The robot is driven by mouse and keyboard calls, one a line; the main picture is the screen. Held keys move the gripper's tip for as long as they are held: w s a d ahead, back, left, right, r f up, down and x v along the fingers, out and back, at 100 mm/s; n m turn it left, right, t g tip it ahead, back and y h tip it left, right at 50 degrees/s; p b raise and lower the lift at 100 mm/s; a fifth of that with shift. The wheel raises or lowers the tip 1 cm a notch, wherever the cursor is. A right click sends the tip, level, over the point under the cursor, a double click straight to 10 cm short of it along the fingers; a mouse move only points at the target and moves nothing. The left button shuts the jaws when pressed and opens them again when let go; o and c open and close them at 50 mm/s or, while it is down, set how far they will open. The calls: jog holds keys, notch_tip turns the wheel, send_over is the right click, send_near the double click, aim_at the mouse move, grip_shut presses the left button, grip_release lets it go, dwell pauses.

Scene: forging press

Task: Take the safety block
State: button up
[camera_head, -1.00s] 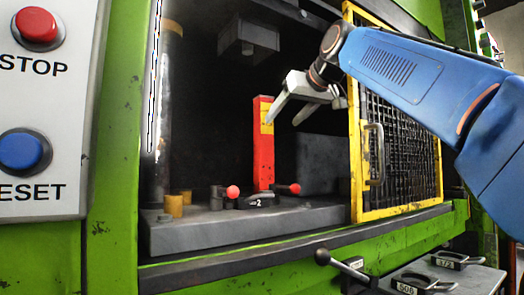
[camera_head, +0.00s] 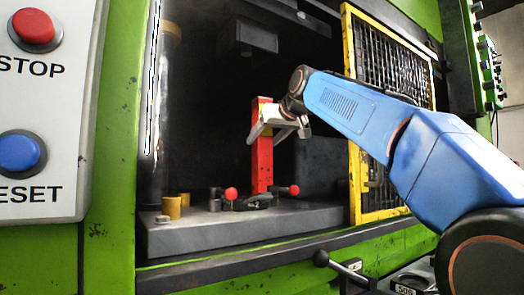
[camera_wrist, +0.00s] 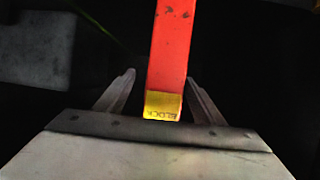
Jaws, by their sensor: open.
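The safety block (camera_head: 262,165) is a tall red bar with a yellow label near its top. It stands upright on the grey press bed inside the dark press opening. My gripper (camera_head: 263,137) is at the upper part of the block, with its fingers pointing left and down. In the wrist view the safety block (camera_wrist: 171,50) runs between the two open fingers (camera_wrist: 158,92), with dark gaps on both sides. Its yellow label faces the gripper's palm. Part of the block's upper end is hidden by the gripper in the head view.
The press bed (camera_head: 240,229) carries red-knobbed clamps (camera_head: 231,193) and a yellow cylinder (camera_head: 172,207) around the block's foot. A yellow mesh guard (camera_head: 384,205) stands right of the opening, close to my arm. A press ram (camera_head: 248,36) hangs above. A STOP and RESET panel (camera_head: 40,100) is at left.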

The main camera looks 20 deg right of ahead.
aim_at(257, 144)
jog(key=x, duration=0.5)
jog(key=shift+a+r, duration=0.15)
jog(key=shift+a, duration=0.15)
grip_shut()
